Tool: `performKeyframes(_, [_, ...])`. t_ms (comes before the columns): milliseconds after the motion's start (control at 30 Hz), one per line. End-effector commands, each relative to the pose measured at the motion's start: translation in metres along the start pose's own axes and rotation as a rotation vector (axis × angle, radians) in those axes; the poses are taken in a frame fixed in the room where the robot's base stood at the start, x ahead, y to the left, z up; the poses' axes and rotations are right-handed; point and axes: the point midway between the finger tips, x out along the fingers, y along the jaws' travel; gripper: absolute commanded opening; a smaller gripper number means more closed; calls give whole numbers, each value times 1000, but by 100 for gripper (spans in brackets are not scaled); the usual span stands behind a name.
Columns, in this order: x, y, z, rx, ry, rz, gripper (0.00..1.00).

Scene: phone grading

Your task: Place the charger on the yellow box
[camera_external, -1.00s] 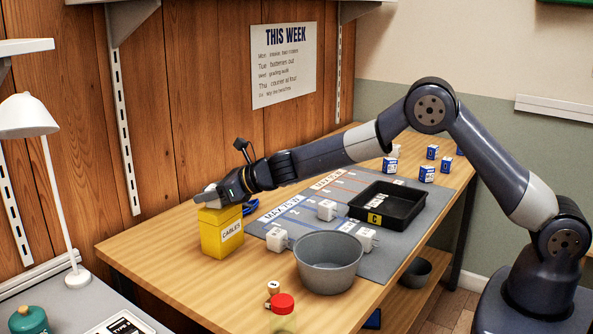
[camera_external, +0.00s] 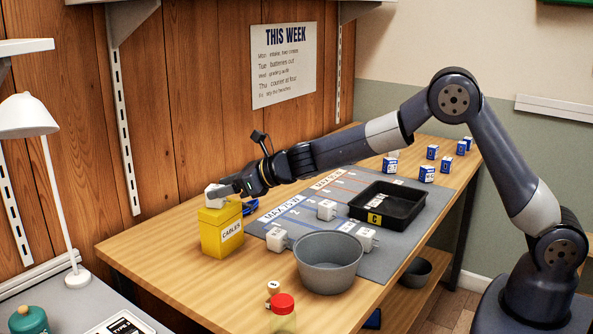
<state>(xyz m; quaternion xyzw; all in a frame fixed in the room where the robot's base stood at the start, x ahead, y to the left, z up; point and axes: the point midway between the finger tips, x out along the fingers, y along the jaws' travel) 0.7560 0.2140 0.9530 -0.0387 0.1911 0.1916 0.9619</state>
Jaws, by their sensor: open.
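The yellow box (camera_external: 220,238), labelled CABLES, stands at the left end of the wooden table. A white charger (camera_external: 214,194) sits on its top, partly hidden by my gripper. My gripper (camera_external: 225,190) is open at the box's top, close to the right side of the charger; whether a finger touches it is too small to tell. Other white chargers lie on the grey mat: one (camera_external: 277,238) near the left edge, one (camera_external: 326,210) in the middle, one (camera_external: 366,238) behind the grey pot.
A grey pot (camera_external: 328,270) stands at the table's front. A black tray (camera_external: 383,222) marked C lies on the mat (camera_external: 395,262). A red-capped jar (camera_external: 283,305) is at the front edge. Several small blue-and-white boxes (camera_external: 427,174) stand at the back right.

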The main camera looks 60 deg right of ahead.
Motion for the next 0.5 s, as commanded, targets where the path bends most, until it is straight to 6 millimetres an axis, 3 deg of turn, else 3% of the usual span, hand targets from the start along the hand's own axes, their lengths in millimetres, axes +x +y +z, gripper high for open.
performKeyframes(300, [-48, -1, -1, 0, -1, -1, 58])
performKeyframes(500, [-68, -1, 0, 0, 0, -2, 58])
